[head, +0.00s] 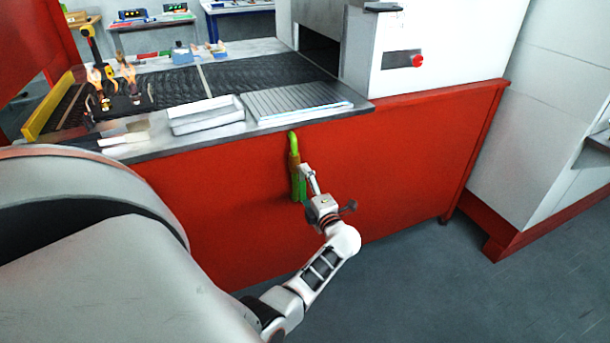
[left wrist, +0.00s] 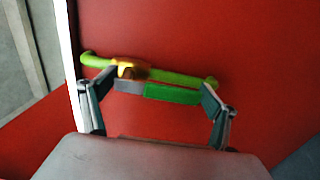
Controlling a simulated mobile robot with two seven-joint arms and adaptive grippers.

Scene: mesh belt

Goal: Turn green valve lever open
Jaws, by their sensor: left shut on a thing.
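A green valve lever (head: 302,186) is on the front of the red panel, beside a light green pipe (head: 293,140) with an orange valve body (head: 295,160). The lever lies roughly along the pipe. In the left wrist view the green lever (left wrist: 172,94) with its grey end sits in front of the pipe (left wrist: 180,78) and orange valve body (left wrist: 130,69). My left gripper (head: 304,178) is at the lever; in the left wrist view its fingers (left wrist: 158,92) stand at the two ends of the lever, shut on it. My right gripper is not in view.
The red panel (head: 400,160) stands below a conveyor with a dark mesh belt (head: 260,80). A white tray (head: 205,114) and a ribbed plate (head: 295,101) lie on its edge. Grey floor (head: 400,290) is clear to the right.

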